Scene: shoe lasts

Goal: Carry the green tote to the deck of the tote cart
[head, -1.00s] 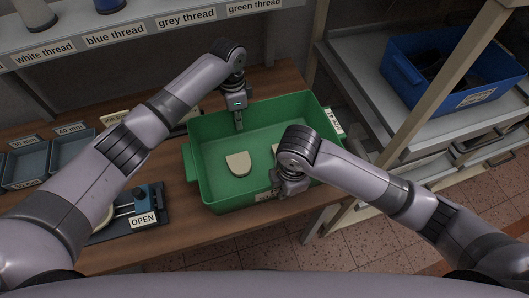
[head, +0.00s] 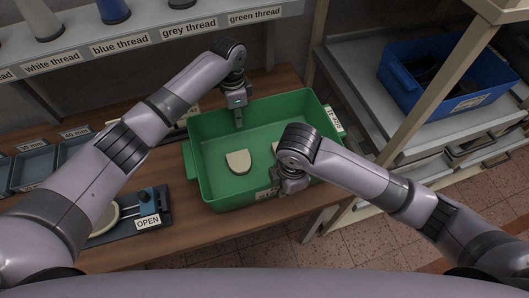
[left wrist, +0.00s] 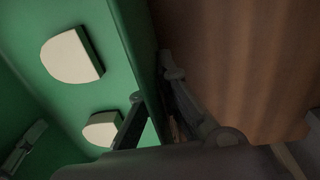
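The green tote (head: 214,190) is over the wooden bench in the head view, with two cream blocks inside; the right one is partly hidden by my right arm. My left gripper (head: 239,122) is at the far wall. In the left wrist view the tote's wall (left wrist: 138,35) runs between its fingers (left wrist: 153,88), one inside and one outside. My right gripper (head: 281,188) is at the near wall, its fingertips mostly hidden. Both appear shut on the tote, which keeps its place between them. Any gap beneath the tote is hard to see.
A grey shelved unit (head: 354,65) at right holds a blue bin (head: 408,92) behind a pale post (head: 432,85); I cannot tell whether it is the tote cart. A device labelled OPEN (head: 148,222) and small trays (head: 34,168) are on the bench. A thread shelf (head: 150,30) is behind.

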